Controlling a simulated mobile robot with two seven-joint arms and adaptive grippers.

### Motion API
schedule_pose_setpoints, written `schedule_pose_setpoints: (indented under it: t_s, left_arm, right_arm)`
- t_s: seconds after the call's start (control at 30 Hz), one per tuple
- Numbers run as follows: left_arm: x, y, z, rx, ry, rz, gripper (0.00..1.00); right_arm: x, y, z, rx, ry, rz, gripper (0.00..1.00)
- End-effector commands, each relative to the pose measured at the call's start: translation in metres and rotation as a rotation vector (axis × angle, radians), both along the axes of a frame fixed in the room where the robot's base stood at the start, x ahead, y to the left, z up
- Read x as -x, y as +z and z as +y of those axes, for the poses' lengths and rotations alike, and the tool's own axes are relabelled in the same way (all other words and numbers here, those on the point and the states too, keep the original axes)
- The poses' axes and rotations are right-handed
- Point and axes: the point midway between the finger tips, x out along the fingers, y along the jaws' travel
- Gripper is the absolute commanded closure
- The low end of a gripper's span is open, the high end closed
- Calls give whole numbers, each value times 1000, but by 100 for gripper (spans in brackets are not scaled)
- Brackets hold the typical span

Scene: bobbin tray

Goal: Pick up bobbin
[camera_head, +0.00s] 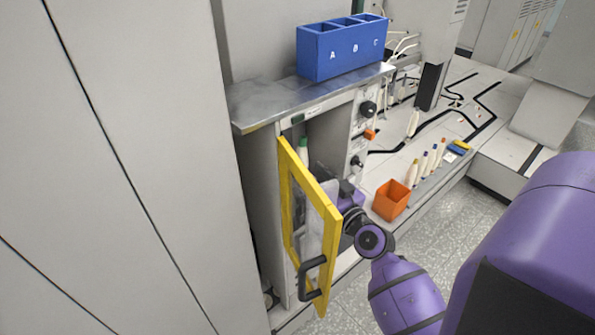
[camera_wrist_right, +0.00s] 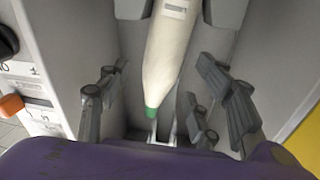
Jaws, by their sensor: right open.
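A cream bobbin (camera_wrist_right: 168,55) with a green tip stands inside the narrow cabinet compartment. In the head view its green tip (camera_head: 303,146) shows above the yellow-framed door (camera_head: 330,232), which stands open. My right gripper (camera_wrist_right: 160,95) is open, its fingers on either side of the bobbin in the wrist view. I see no clear contact between fingers and bobbin. In the head view my right arm reaches in from the right, and the door frame partly hides the gripper. My left gripper is not in view.
A blue box (camera_head: 338,60) marked A, B, C sits on the metal shelf (camera_head: 262,103) above the compartment. An orange bin (camera_head: 391,200) and several bobbins (camera_head: 428,163) are on the machine at right. Cabinet walls and the door frame are close around my right gripper.

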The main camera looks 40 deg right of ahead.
Motion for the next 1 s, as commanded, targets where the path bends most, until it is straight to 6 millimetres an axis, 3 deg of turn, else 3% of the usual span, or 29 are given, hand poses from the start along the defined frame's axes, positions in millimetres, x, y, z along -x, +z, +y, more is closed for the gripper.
schedule_pose_setpoints:
  t_s: [0.2,0.47,0.83,1.0]
  left_arm:
    - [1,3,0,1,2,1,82]
    - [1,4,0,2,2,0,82]
    - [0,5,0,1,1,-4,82]
    - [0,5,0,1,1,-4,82]
  right_arm:
    - [-25,2,-1,-1,-1,-2,41]
    - [-27,0,-1,0,-1,1,42]
    - [-26,0,-1,0,-1,0,91]
    - [-26,1,-1,0,-1,-1,93]
